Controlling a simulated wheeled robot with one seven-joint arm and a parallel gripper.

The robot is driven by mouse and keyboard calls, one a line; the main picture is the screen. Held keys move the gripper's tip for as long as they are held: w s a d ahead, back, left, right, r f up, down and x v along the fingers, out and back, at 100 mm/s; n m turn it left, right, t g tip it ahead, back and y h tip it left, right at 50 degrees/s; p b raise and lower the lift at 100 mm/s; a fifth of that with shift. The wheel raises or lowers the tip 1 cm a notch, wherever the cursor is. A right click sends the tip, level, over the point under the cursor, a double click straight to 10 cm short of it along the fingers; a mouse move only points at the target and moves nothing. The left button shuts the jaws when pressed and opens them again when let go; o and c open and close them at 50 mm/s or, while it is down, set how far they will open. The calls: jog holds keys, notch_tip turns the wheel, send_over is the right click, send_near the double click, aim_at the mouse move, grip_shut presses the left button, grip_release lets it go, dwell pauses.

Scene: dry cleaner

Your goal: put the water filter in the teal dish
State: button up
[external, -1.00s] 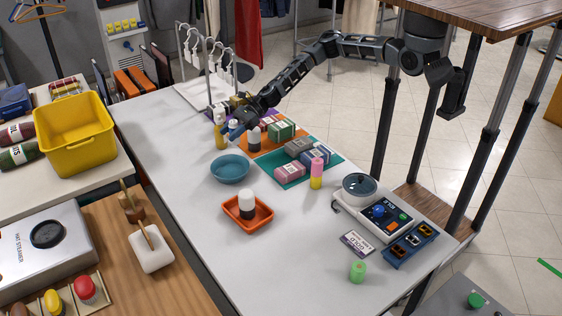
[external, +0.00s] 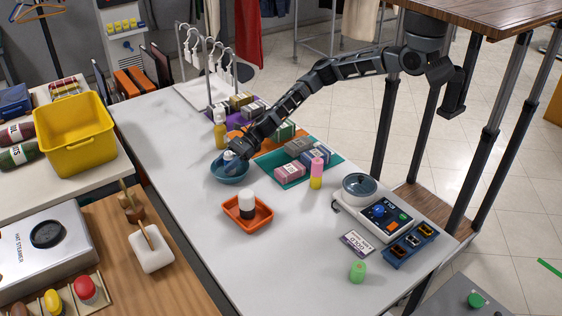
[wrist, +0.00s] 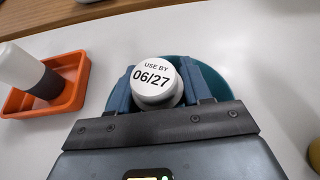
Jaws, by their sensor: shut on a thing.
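My gripper (external: 232,161) is shut on a white round piece, which I take to be the water filter (external: 229,155). In the wrist view the white top of the filter (wrist: 154,80) reads "USE BY 06/27" and sits between the blue fingers (wrist: 156,88). The teal dish (external: 224,178) stands on the white counter, partly covered by my gripper and arm. In the wrist view the dish (wrist: 222,82) shows behind and beside the fingers. The filter is over or inside the dish; its lower end is hidden, so I cannot tell whether it touches the bottom.
An orange tray (external: 262,222) holding a white-and-dark bottle (external: 246,205) is close in front of the dish. A yellow bottle (external: 220,133) stands just behind it. Boxes on coloured mats lie to the right, with a scale (external: 360,189) farther on. The counter's left front is clear.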

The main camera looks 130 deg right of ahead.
jog(key=shift+f, duration=0.15)
jog(key=o, duration=1.1)
jog(key=shift+r, duration=0.25)
jog(key=shift+s+d, duration=0.15)
jog(key=shift+s, duration=0.15)
jog(key=v, duration=1.1)
jog(key=shift+s+r, duration=0.1)
jog(key=shift+s, duration=0.05)
jog(key=shift+a, duration=0.2)
